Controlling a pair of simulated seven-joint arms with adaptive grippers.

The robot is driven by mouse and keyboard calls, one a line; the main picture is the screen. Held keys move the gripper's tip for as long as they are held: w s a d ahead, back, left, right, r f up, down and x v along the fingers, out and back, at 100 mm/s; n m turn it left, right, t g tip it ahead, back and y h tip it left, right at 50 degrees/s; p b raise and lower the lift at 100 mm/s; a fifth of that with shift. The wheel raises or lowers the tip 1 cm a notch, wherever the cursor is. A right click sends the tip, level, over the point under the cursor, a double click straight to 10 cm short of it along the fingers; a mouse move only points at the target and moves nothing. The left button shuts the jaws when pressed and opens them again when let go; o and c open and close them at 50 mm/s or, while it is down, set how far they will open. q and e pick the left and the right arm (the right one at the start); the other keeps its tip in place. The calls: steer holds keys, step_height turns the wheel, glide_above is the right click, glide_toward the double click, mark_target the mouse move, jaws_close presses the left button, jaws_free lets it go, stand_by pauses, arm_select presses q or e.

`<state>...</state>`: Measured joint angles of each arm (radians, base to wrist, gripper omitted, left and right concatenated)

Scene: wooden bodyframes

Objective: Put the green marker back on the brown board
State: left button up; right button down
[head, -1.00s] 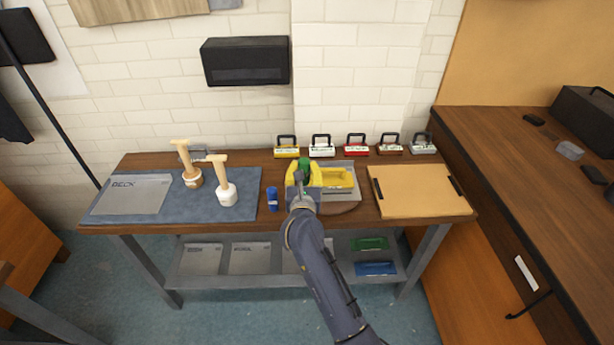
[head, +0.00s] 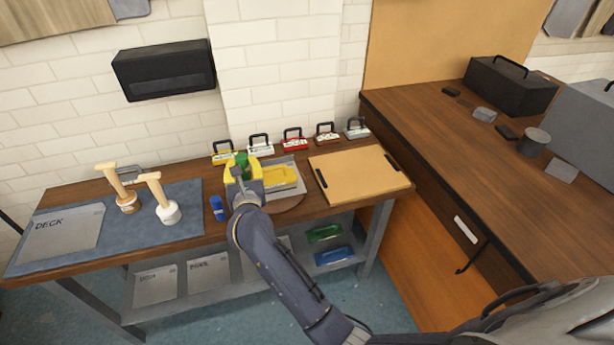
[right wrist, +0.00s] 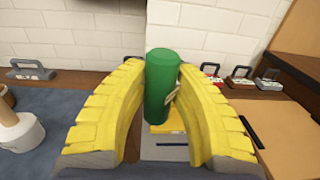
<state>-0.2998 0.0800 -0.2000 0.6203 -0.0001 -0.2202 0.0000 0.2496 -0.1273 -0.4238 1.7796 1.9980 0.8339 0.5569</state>
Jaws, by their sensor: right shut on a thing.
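The green marker (head: 242,163) is a thick green cylinder, held upright between the yellow fingers of my right gripper (head: 241,176). In the right wrist view the marker (right wrist: 160,88) stands between both curved yellow fingers (right wrist: 160,72), which are closed in on it. The brown board (head: 358,176) is a flat tan panel with a black strip at each side. It lies on the wooden workbench to the right of my right gripper, and it also shows at the right of the right wrist view (right wrist: 268,128). My left gripper is not in view.
A grey tray with a yellow block (head: 280,178) sits between my right gripper and the board. A blue object (head: 217,208) stands left of the gripper. Several handled boxes (head: 295,141) line the back edge. Two wooden-handled mallets (head: 165,211) stand on a blue mat (head: 150,235).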

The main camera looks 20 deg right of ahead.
steer(key=shift+w+d+r, duration=0.15)
steer(key=shift+r, duration=0.15)
steer(key=w+d+r+m+g+h, duration=0.1)
steer(key=d+r+h, duration=0.1)
steer(key=d, duration=0.5)
steer(key=w+d+r+m+h, duration=0.1)
steer(key=w+d+m+h, duration=0.1)
steer(key=d, duration=0.5)
steer(key=s+d+r+m+g+h, duration=0.2)
steer(key=s+d+h, duration=0.1)
steer(key=d, duration=0.9)
steer(key=s+d+r+m+g+h, duration=0.1)
steer(key=s+d+m+g+h, duration=0.15)
steer(key=d, duration=0.85)
steer(key=s+d+r+m+g+h, duration=0.2)
steer(key=s+d+h, duration=0.15)
steer(key=d, duration=0.85)
steer(key=shift+m+g, duration=0.25)
step_height(320, 180, down, 20)
steer(key=shift+w+d+f, duration=0.1)
steer(key=shift+w, duration=0.05)
steer(key=c, duration=1.1)
jaws_free()
steer(key=shift+f, duration=0.15)
steer(key=shift+c, duration=0.2)
